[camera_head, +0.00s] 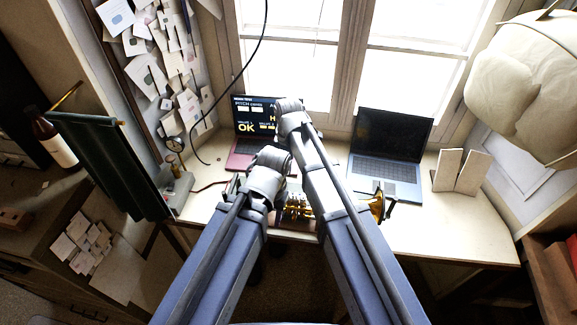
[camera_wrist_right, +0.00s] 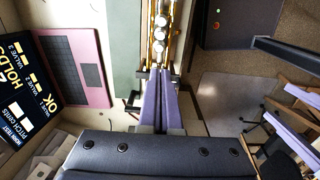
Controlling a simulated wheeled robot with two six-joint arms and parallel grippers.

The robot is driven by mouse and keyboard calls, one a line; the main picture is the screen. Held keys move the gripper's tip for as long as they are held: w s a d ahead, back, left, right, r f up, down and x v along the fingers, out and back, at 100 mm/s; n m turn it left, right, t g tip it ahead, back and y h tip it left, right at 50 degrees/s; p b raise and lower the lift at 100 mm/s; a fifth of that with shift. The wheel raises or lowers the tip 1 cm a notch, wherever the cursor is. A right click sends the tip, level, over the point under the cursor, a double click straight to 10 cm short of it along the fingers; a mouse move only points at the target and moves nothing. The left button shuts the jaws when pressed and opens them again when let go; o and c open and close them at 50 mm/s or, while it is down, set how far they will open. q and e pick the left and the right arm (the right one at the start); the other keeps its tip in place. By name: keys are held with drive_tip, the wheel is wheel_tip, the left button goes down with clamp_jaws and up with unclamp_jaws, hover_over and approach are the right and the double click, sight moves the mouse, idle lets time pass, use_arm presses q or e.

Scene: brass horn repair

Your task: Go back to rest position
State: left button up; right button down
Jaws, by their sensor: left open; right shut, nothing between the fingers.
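The brass horn (camera_head: 298,206) lies on the desk between my two forearms in the head view, partly hidden by them. Its bell (camera_head: 377,205) shows right of the right arm. In the right wrist view its golden tubes and silver valves (camera_wrist_right: 160,34) are just beyond the fingertips. My right gripper (camera_wrist_right: 159,76) is shut and empty, its purple fingers together and pointing at the horn; I cannot tell whether they touch it.
A red laptop (camera_head: 242,149) with "OK" on its screen stands behind the arms. A grey laptop (camera_head: 385,178) and a pale upright stand (camera_head: 459,172) are to the right. A green cloth (camera_head: 105,165) hangs at left. The desk's front right is clear.

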drive_tip(key=shift+r, duration=0.4)
drive_tip(key=shift+f, duration=0.1)
drive_tip(key=s+d+m, duration=0.6)
drive_tip(key=d+m, duration=0.2)
drive_tip(key=d, duration=0.1)
drive_tip(key=s+d+m, duration=0.7)
drive_tip(key=d+m, duration=0.1)
drive_tip(key=d, duration=0.1)
drive_tip(key=s+a+f+n+b, duration=0.1)
drive_tip(key=s+a+f+b, duration=0.1)
drive_tip(key=a+f+b, duration=0.3)
drive_tip(key=s+a+f+n+h+b, duration=0.1)
drive_tip(key=s+a+f+n+b, duration=0.1)
drive_tip(key=a+f+b, duration=0.4)
drive_tip(key=shift+s+f+b, duration=0.65)
drive_tip(key=shift+f+b, duration=1.85)
